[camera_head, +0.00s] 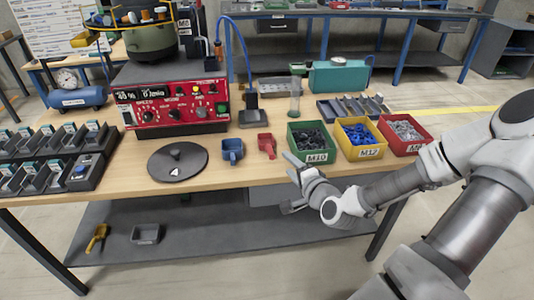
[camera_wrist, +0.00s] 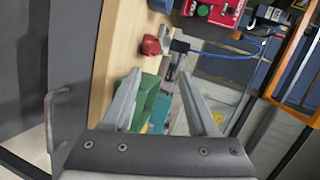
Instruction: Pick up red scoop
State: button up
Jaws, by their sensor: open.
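The red scoop (camera_head: 267,145) lies on the wooden workbench, between a blue scoop (camera_head: 232,150) and a green bin (camera_head: 310,143). In the wrist view the red scoop (camera_wrist: 151,45) shows beyond the fingertips, slightly left of the middle between them. My gripper (camera_head: 287,183) is at the bench's front edge, in front of and a little right of the red scoop, apart from it. In the wrist view my gripper (camera_wrist: 159,74) is open, with its fingers spread and nothing between the tips.
The green bin, a yellow bin (camera_head: 341,147) and a red bin (camera_head: 389,145) of parts stand right of the scoop. A round dark plate (camera_head: 160,160) lies left of the blue scoop. A red control box (camera_head: 150,115) stands behind. Bare bench lies in front of the scoops.

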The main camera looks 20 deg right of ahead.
jog(key=f+b, duration=0.1)
jog(key=b, duration=0.5)
send_near(267, 148)
jog(key=w, duration=0.1)
jog(key=shift+w+d+f, duration=0.15)
jog(key=shift+w+f, duration=0.35)
jog(key=shift+w, duration=0.25)
jog(key=shift+w+f+b, duration=0.3)
jog(key=shift+w+b, duration=0.1)
jog(key=shift+b, duration=0.1)
jog(key=b+x, duration=0.2)
jog(key=x, duration=0.2)
jog(key=shift+s+f+b, duration=0.1)
jog(key=shift+f+b, duration=0.05)
jog(key=shift+b, duration=0.2)
jog(key=shift+w+d, duration=0.1)
jog(key=shift+w, duration=0.15)
jog(key=shift+c, duration=0.2)
grip_shut()
